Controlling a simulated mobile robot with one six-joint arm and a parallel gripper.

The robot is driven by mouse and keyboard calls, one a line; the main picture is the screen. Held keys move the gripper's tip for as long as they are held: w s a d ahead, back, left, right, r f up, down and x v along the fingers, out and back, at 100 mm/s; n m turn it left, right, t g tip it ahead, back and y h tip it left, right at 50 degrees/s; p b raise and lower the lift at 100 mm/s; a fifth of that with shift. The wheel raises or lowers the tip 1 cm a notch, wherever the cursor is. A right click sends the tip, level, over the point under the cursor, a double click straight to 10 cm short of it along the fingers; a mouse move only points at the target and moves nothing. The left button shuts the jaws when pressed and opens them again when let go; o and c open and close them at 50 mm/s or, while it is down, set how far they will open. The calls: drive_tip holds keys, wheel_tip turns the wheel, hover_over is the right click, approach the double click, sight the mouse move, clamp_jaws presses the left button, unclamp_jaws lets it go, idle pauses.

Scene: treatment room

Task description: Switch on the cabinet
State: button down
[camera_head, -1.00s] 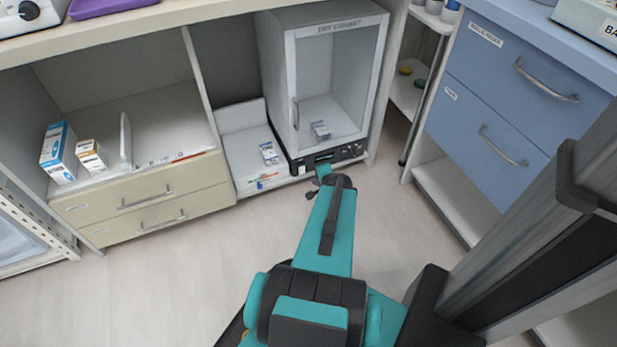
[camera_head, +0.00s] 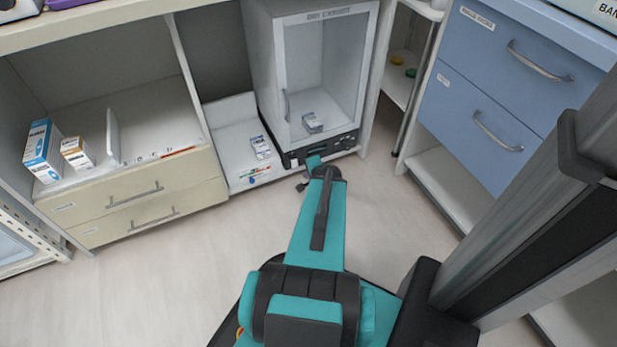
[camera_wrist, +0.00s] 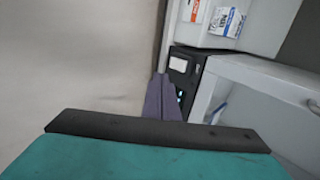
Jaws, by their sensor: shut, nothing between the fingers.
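The cabinet (camera_head: 262,70) is a white box with a glass door, its top labelled as a dry cabinet, standing in the lower bay of the counter. Its door looks shut. A black control panel (camera_head: 340,146) runs along its bottom front. In the wrist view the panel (camera_wrist: 181,64) shows a pale rectangular part and a small green glow beside my fingers. My gripper (camera_wrist: 162,82) is shut and empty, its purple-grey fingers close to the panel. I cannot tell whether they touch it. In the head view my arm hides the fingertips and part of the panel.
A small box (camera_head: 312,122) sits inside the cabinet and another box (camera_head: 260,147) lies on the shelf to its left. Beige drawers (camera_head: 140,208) are further left. Blue drawers (camera_head: 480,110) stand at the right. The floor in front is clear.

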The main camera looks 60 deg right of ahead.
sight(295, 165)
drive_tip(key=w+d+f+b, duration=0.3)
drive_tip(key=w+d+f, duration=0.2)
drive_tip(key=w, duration=0.2)
drive_tip(key=shift+w+d+f, duration=0.15)
drive_tip(key=shift+f, duration=0.25)
drive_tip(key=shift+w+d+f, duration=0.1)
idle(0.5)
drive_tip(key=shift+r+p, duration=0.65)
drive_tip(key=shift+r, duration=0.2)
idle(0.4)
